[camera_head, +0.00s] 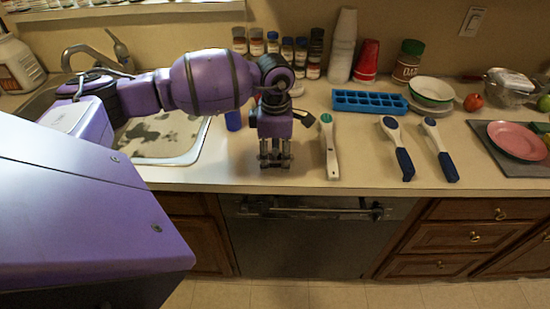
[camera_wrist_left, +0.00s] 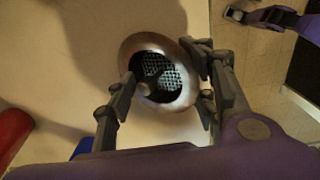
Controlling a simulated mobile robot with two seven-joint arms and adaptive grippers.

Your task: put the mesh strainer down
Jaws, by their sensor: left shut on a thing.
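The mesh strainer (camera_wrist_left: 160,78) shows in the left wrist view as a round metal rim around a dark mesh with a small knob. It sits between the fingers of my left gripper (camera_wrist_left: 163,92), which is shut on it, with the right-hand fingers at its rim. In the head view my left gripper (camera_head: 274,158) points down at the front part of the counter, right of the sink. The strainer is mostly hidden by the fingers there. I cannot tell whether it touches the counter.
A blue object (camera_head: 233,121) stands behind left, by the sink (camera_head: 195,150). A blue ice tray (camera_head: 369,101) lies behind.

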